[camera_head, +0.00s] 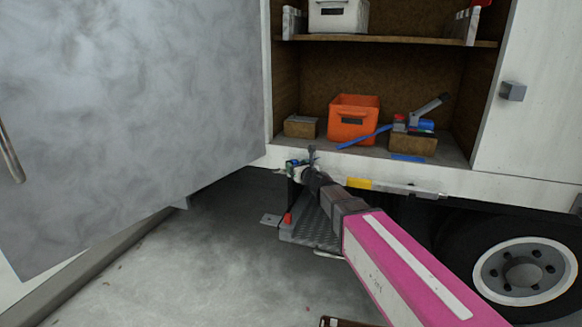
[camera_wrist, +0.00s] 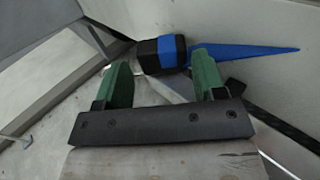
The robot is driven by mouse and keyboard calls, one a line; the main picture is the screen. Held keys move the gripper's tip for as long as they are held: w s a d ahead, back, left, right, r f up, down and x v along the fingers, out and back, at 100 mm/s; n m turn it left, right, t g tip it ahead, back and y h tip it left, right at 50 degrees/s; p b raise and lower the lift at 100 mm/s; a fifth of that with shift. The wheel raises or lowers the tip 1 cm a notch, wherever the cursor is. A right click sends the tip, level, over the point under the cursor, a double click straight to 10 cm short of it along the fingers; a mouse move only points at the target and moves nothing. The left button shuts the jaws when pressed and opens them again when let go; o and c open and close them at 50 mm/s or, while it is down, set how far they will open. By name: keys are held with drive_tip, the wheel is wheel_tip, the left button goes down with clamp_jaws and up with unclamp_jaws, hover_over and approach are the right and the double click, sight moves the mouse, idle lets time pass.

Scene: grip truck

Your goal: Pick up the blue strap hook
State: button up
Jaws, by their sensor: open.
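In the wrist view, a piece with a black and blue block (camera_wrist: 163,53) and a long tapering blue strip (camera_wrist: 245,60) lies just beyond my fingertips; it looks like the blue strap hook. My gripper (camera_wrist: 163,72) is open, its two green fingers apart with nothing held between them. The block shows across the gap, and the strip runs off to the right behind the right finger. In the head view, my gripper (camera_head: 300,165) is at the front lip of the truck compartment, small and partly hidden by my wrist. I cannot make out the hook there.
On the compartment floor stand an orange crate (camera_head: 350,122), a small wooden box (camera_head: 301,126) and another box (camera_head: 413,143) with red, blue and grey items. A blue bar (camera_head: 365,138) lies beside the crate. A shelf (camera_head: 390,41) is above; an open door (camera_head: 130,120) is left.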

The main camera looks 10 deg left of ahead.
sight(293, 162)
drive_tip(key=x, duration=0.4)
drive_tip(key=shift+r, duration=0.1)
drive_tip(key=shift+d, duration=0.1)
drive_tip(key=c, duration=0.7)
drive_tip(key=shift+r, duration=0.1)
drive_tip(key=shift+r, duration=0.5)
wheel_tip(293, 162, up, 3)
drive_tip(key=shift+f, duration=0.1)
drive_tip(key=s+a+r, duration=0.6)
drive_tip(key=s+r, duration=0.1)
drive_tip(key=s, duration=0.3)
